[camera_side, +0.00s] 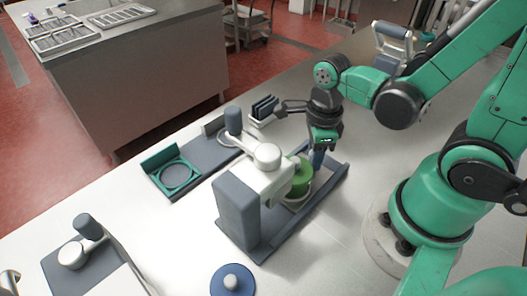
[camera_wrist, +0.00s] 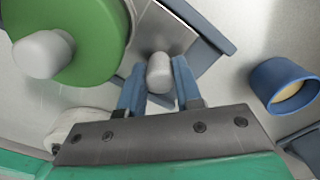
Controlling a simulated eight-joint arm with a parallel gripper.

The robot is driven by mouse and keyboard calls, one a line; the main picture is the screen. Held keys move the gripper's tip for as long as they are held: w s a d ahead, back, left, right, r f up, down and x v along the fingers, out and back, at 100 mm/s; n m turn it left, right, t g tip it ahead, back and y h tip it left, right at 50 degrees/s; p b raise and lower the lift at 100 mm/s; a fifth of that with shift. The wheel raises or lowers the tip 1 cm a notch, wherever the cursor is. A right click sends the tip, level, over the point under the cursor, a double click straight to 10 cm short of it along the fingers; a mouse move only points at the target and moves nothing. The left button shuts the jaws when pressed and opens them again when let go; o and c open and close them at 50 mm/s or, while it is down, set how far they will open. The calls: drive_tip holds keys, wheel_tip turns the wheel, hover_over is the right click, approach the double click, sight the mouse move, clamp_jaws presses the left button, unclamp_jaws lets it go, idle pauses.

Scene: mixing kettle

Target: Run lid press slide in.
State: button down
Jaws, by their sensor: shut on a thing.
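The lid press (camera_side: 258,190) is a grey column with a white head, standing on a dark base with a slide track (camera_side: 328,183) at its right. A green lid (camera_side: 303,176) sits below the head on a pale round vessel, partly hidden by the press. In the wrist view the green lid (camera_wrist: 85,45) has a pale knob and lies at upper left. My gripper (camera_side: 318,160) is at the slide's far end, beside the lid. In the wrist view my gripper (camera_wrist: 158,80) has its blue fingers shut on a light grey slide knob (camera_wrist: 160,70).
A blue round lid with a white knob (camera_side: 232,280) lies in front. A teal ring fixture (camera_side: 175,175) and a grey block with a blue-grey cylinder (camera_side: 233,119) stand left. A blue cup (camera_wrist: 284,84) shows at right in the wrist view.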

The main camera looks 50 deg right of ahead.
sight(304, 159)
drive_tip(key=shift+a, duration=1.75)
drive_tip(key=c, duration=0.6)
unclamp_jaws()
drive_tip(key=shift+r, duration=0.15)
drive_tip(key=shift+r, duration=2.7)
